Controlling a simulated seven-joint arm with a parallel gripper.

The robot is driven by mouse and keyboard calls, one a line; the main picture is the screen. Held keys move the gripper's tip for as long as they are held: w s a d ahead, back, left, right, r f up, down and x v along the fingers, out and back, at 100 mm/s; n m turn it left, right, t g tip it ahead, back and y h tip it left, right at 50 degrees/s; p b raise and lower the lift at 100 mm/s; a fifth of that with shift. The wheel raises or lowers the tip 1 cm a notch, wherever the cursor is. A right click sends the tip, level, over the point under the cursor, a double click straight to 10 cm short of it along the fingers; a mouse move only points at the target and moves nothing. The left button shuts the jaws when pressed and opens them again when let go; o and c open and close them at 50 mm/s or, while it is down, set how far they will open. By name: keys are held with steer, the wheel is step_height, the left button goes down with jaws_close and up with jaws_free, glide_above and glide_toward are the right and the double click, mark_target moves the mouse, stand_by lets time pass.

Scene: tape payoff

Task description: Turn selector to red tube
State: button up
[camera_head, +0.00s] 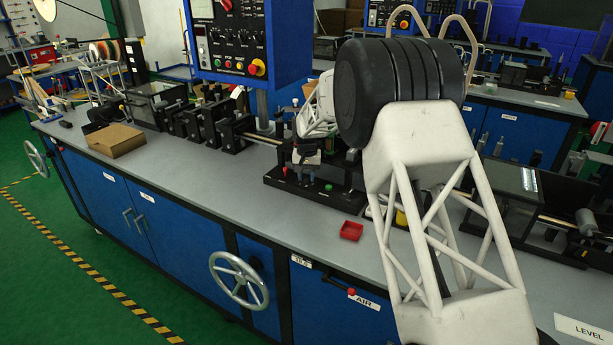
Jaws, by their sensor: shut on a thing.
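A black base plate (288,187) sits on the grey bench near the middle of the camera_head view. It carries a red marker (270,169) on its left and a green marker (328,187) on its right. My gripper (304,166) points down over the middle of this plate, between the two markers. It is small and dark in the picture and shut on the selector there. The selector is mostly hidden by my gripper, so I cannot tell which way it points. My white lattice arm and black joint hide what is behind and to the right.
A blue control panel (240,45) stands behind the plate. Black roller stands (205,125) and a cardboard box (116,140) are to the left. A small red tray (351,230) lies in front.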

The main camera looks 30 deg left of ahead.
mark_target(307, 176)
steer(key=shift+n, duration=0.3)
steer(key=o, duration=0.9)
steer(key=shift+r, duration=0.1)
steer(key=shift+r, duration=3.85)
